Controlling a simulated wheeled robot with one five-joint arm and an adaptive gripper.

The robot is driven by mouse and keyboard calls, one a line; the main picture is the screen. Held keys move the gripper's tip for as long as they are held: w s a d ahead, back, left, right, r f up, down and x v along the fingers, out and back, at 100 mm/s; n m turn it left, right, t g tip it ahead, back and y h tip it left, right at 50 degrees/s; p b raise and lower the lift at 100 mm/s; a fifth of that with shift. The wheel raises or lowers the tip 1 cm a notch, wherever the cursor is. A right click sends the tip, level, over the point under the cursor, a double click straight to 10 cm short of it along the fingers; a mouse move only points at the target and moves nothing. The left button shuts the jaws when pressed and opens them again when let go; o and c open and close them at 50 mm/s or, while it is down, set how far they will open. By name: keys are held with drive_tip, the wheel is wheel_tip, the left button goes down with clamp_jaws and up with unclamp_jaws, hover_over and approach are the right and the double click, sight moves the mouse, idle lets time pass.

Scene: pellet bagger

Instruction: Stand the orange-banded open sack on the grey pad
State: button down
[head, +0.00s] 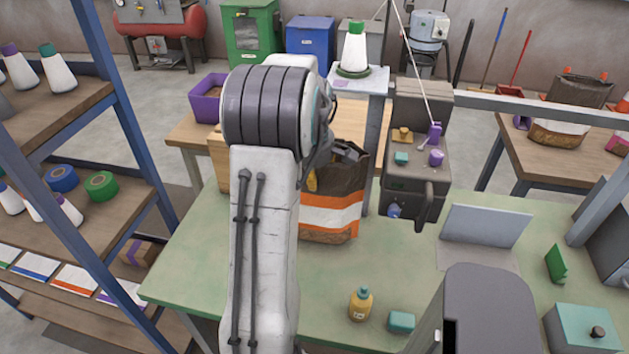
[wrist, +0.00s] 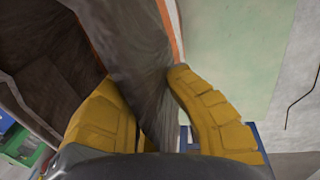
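The open sack (head: 330,215), brown with an orange and white band, is upright at the middle of the green table, partly hidden by my arm. Whether its bottom touches the table is hard to tell. My gripper (head: 318,178) is at its upper left rim. In the wrist view, the yellow fingers of my gripper (wrist: 150,85) close in from both sides on the sack's dark wall (wrist: 140,50), with no clear gap. A flat grey patch (head: 478,258), seemingly the grey pad, lies to the right, in front of an upright light grey panel.
A dark machine (head: 420,150) with purple and teal parts stands right of the sack. A purple bin (head: 207,100) is behind left. Shelves fill the left.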

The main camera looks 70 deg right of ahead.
drive_tip(key=shift+d+f, duration=0.1)
drive_tip(key=shift+f, duration=1)
drive_tip(key=c, duration=1.4)
unclamp_jaws()
drive_tip(key=shift+f, duration=0.1)
drive_tip(key=shift+a+r+b, duration=0.35)
drive_tip(key=shift+r+b, duration=0.65)
drive_tip(key=shift+r, duration=1)
drive_tip(key=shift+a+r+b, duration=0.35)
drive_tip(key=shift+r+b, duration=0.6)
drive_tip(key=shift+r, duration=1.05)
drive_tip(key=shift+a+r+b, duration=0.35)
drive_tip(key=shift+r+b, duration=0.65)
drive_tip(key=shift+r, duration=1)
